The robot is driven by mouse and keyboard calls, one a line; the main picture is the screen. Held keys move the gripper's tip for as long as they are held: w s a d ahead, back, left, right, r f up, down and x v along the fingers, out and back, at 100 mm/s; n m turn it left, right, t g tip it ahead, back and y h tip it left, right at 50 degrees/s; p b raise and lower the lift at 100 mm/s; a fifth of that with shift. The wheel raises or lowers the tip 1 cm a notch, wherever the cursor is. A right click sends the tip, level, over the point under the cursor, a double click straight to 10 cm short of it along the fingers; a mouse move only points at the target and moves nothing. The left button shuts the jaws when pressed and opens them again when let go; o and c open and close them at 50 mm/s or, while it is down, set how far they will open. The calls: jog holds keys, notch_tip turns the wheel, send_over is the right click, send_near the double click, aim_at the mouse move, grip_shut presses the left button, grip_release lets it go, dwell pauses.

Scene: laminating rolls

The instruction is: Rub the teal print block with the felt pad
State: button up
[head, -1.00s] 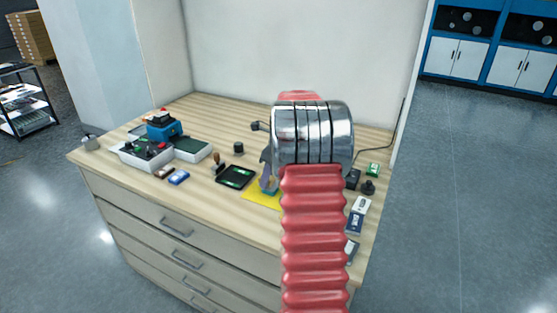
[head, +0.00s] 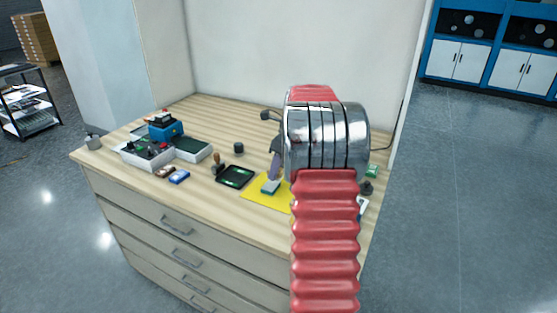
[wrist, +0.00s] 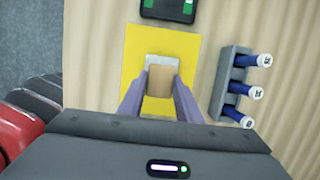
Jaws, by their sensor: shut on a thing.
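My gripper (wrist: 160,88) is shut on a tan block-like piece (wrist: 160,76), which I take to be the felt pad. Its underside is hidden. A pale grey top face (wrist: 164,61) shows just beyond it in the wrist view, over the yellow sheet (wrist: 139,50). I cannot tell whether the held piece touches the block.
A black tray with a green-lit screen (head: 235,177) lies left of the sheet. A grey rack with several blue-handled tools (wrist: 232,80) stands right of it in the wrist view. A hand stamp (head: 217,164) and white bins (head: 147,154) are farther left.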

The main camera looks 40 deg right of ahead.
jog(key=shift+r, duration=1.85)
